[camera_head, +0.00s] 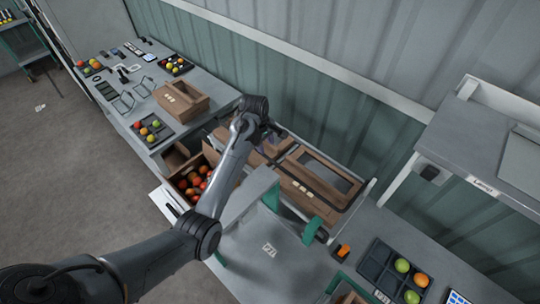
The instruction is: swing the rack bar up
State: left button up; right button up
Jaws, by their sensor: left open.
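My left arm reaches in from the lower left. Its gripper (271,138) is open, small and dark, over the back left of the rack that holds brown cartons (298,196). I see nothing held in it. A thin pale bar (357,207) runs along the right side of this rack, with green parts (311,231) near its front end. I cannot tell for sure whether this is the rack bar. The gripper is apart from it, to its left. My forearm hides part of the rack's left side. My right gripper is not in view.
A crate of tomatoes (174,200) stands left of my forearm. A grey bench (150,85) with trays, tools and a carton runs along the back left. A grey shelf (470,135) stands at the right.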

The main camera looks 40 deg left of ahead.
aim_at(269, 158)
pick_arm(q)
jog(key=f, duration=0.3)
jog(key=w+f, duration=0.1)
jog(key=f, duration=0.4)
jog(key=shift+w+f, duration=0.35)
grip_shut()
